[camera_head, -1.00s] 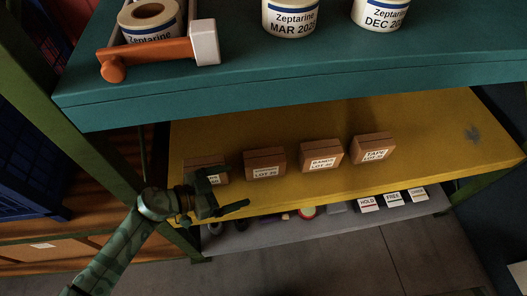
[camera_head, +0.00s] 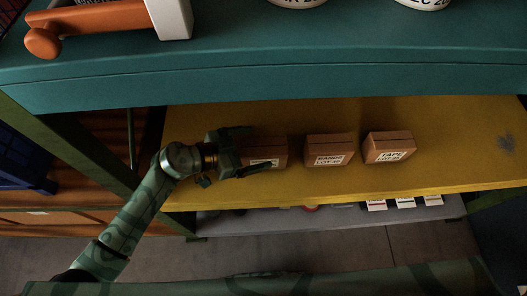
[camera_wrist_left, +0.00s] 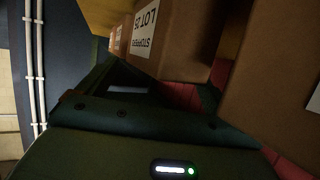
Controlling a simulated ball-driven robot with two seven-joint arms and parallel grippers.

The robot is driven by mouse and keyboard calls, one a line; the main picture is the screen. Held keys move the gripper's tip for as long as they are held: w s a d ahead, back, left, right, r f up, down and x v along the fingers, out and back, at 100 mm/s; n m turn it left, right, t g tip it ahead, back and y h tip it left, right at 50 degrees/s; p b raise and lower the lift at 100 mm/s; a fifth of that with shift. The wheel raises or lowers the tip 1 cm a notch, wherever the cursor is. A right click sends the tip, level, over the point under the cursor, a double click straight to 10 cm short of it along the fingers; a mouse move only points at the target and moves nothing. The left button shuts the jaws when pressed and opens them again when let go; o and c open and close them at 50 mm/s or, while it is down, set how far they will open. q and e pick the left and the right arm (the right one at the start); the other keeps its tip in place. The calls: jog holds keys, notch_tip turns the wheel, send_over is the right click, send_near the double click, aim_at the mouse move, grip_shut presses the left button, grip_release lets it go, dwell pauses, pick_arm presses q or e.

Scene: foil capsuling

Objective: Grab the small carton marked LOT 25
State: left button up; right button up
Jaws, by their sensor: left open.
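The small brown carton marked LOT 25 (camera_head: 275,149) stands on the yellow shelf, its label partly covered by my lower finger in the head view. Its white label shows turned over in the left wrist view, on the carton's face (camera_wrist_left: 188,42). My left gripper (camera_head: 252,149) is open and at this carton, one finger across its front and the other near its rear top edge. I cannot tell whether the fingers touch it. Red finger pads show close to it in the wrist view. My right gripper is not in view.
Cartons marked BANDS (camera_head: 330,147) and TAPE (camera_head: 388,145) stand to the right. Another carton (camera_wrist_left: 282,70) is close at the right in the wrist view, hidden in the head view. The teal shelf (camera_head: 300,80) overhangs above. The yellow shelf (camera_head: 455,150) is clear at right.

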pick_arm(q)
jog(key=shift+w+d+f, duration=0.2)
jog(key=shift+d, duration=0.35)
jog(key=shift+r, duration=0.1)
jog(key=shift+c, duration=0.3)
jog(key=shift+s, duration=0.1)
jog(key=c, duration=1.3)
